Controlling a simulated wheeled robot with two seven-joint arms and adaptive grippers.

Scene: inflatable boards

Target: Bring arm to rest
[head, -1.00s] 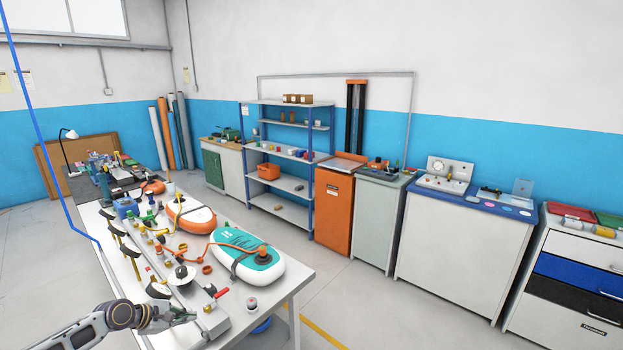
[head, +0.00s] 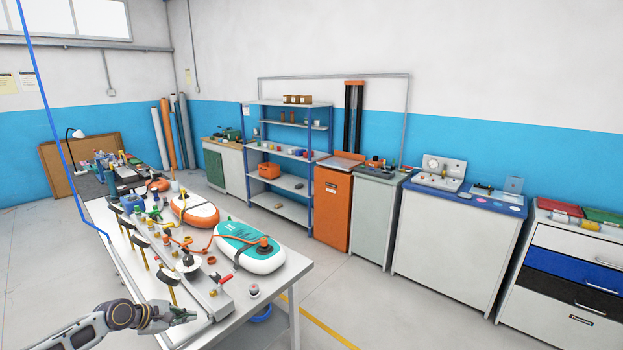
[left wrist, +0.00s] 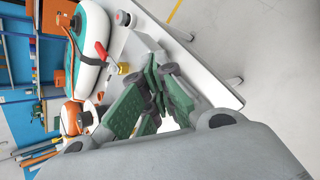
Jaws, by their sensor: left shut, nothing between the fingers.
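My left gripper (head: 186,315) is at the lower left of the head view, by the near front end of the white workbench. It is shut and empty. In the left wrist view its green-padded fingers (left wrist: 158,98) are together, over the near end of the bench. My right gripper is not in view.
The white bench (head: 290,278) carries a teal-and-white inflatable board (head: 262,262), an orange-and-white one (head: 203,218) and a grey rail with valves and gauges. A small round fitting (head: 253,290) stands near the bench's edge. Open floor (head: 370,310) lies to the right.

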